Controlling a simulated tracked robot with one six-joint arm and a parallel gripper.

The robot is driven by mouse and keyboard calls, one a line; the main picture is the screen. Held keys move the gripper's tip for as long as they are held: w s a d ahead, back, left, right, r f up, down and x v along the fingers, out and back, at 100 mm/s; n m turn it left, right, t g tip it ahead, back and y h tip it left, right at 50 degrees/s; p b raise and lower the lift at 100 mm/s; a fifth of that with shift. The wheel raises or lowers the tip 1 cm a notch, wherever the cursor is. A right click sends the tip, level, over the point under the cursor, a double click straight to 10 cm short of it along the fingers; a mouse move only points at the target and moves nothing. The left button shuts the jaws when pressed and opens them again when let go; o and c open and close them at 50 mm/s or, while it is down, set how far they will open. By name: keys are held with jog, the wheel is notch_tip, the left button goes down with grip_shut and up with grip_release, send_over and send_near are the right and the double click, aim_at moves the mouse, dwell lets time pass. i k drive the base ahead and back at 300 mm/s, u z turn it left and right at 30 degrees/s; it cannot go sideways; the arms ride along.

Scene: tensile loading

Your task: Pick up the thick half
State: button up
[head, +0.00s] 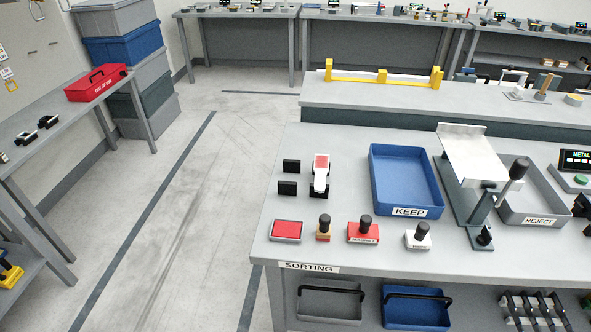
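I cannot make out with certainty any thing as the thick half. A small white piece with a red top (321,172) sits on a dark base on the sorting table (345,255), left of the blue KEEP tray. My gripper is not in this view.
The sorting table carries the blue KEEP tray (433,188), grey REJECT tray (506,215), a sloped metal plate (465,150), a red pad (286,230) and several black-knobbed stamps (364,231). A red case (96,84) sits on the left bench. Open floor (200,170) lies between.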

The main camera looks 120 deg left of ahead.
aim_at(320, 165)
jog(key=u, duration=4.95)
